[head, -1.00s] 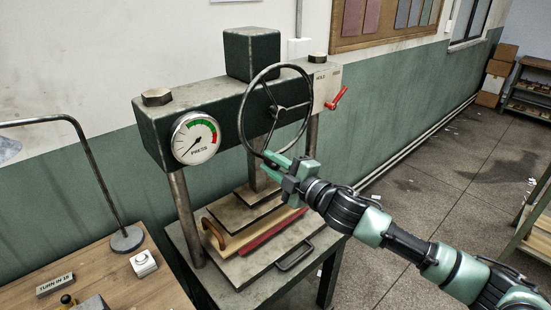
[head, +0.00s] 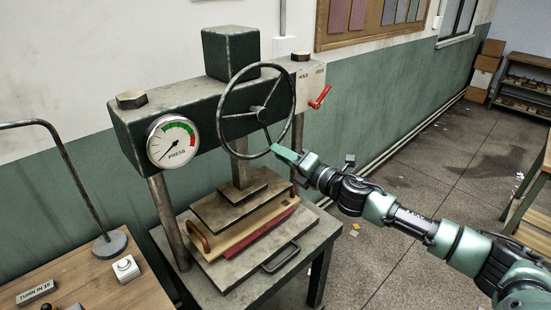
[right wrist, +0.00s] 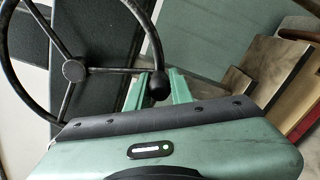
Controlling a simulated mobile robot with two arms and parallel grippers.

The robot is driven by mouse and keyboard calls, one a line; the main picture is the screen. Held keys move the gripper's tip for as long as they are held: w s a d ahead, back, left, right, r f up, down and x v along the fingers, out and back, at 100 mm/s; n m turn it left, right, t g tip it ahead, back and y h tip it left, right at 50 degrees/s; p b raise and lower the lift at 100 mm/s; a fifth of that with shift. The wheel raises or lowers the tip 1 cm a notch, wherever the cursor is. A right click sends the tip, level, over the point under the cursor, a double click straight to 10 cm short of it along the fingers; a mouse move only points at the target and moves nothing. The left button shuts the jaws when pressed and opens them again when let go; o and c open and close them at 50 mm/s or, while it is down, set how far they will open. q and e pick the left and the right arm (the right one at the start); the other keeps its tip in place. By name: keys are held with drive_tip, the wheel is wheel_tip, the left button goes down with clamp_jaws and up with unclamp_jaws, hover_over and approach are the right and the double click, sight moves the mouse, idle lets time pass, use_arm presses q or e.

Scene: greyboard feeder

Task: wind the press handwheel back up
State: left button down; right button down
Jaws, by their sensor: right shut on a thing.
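The press handwheel (head: 226,118) is a dark round wheel with three spokes on the front of the green press (head: 125,120). My right gripper (head: 283,152) is at the lower right of its rim. In the right wrist view, the wheel's black knob (right wrist: 158,87) sits between the fingers of my right gripper (right wrist: 155,92), which is shut on it. The stepped pressing plate (head: 215,212) is below the wheel, over a tan board and a red one (head: 262,238). The gauge (head: 172,141) needle points to the lower left. My left gripper is out of view.
A red lever (head: 319,97) sticks out right of the wheel. The lower plate has a front handle (head: 281,258). A wooden bench (head: 92,282) with a lamp stand and a white button box (head: 125,268) is at left. The floor to the right is mostly clear.

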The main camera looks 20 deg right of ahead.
drive_tip(key=shift+w+d+r+n, duration=0.2)
drive_tip(key=shift+w+d+n, duration=0.05)
drive_tip(key=shift+d+n, duration=0.45)
drive_tip(key=c, duration=1.3)
unclamp_jaws()
drive_tip(key=shift+o, duration=0.2)
drive_tip(key=b+v, duration=0.4)
drive_tip(key=v, duration=0.3)
drive_tip(key=shift+s+d, duration=0.2)
drive_tip(key=shift+s, duration=0.15)
